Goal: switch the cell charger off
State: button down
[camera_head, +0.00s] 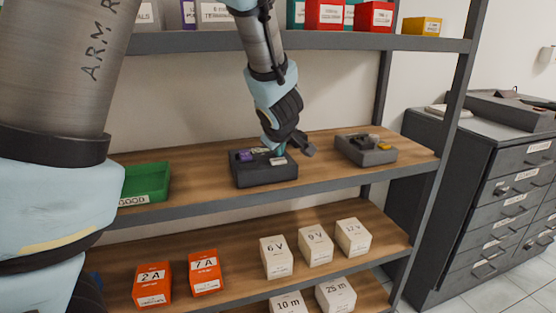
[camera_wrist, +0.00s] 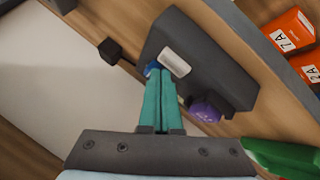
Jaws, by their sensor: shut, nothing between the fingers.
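A dark grey box (camera_head: 264,175), which looks like the cell charger, sits on the middle shelf. It carries a purple piece (camera_head: 245,156) and a white label; in the wrist view the box (camera_wrist: 205,52), the purple piece (camera_wrist: 205,110) and the label (camera_wrist: 174,63) show closer. My gripper (camera_head: 277,150) is over the box; its two teal fingers (camera_wrist: 161,76) are pressed together with nothing between them. The fingertips are beside the label, at a small blue part (camera_wrist: 152,68), which may be a switch. The fingers partly hide it; I cannot tell its position or whether they touch it.
A second dark box (camera_head: 366,155) with a yellow piece stands to the right on the same shelf (camera_head: 205,188). A green tray (camera_head: 146,184) is to the left. Labelled boxes (camera_head: 277,263) stand below.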

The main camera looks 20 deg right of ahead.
dwell(0.3)
jog(key=shift+f+b, duration=0.35)
jog(key=shift+f, duration=0.1)
jog(key=shift+r, duration=0.15)
jog(key=shift+r+p, duration=0.35)
jog(key=shift+p, duration=0.3)
jog(key=shift+r, duration=0.1)
notch_tip(320, 180, up, 6)
jog(key=p, duration=0.6)
jog(key=shift+p, duration=0.3)
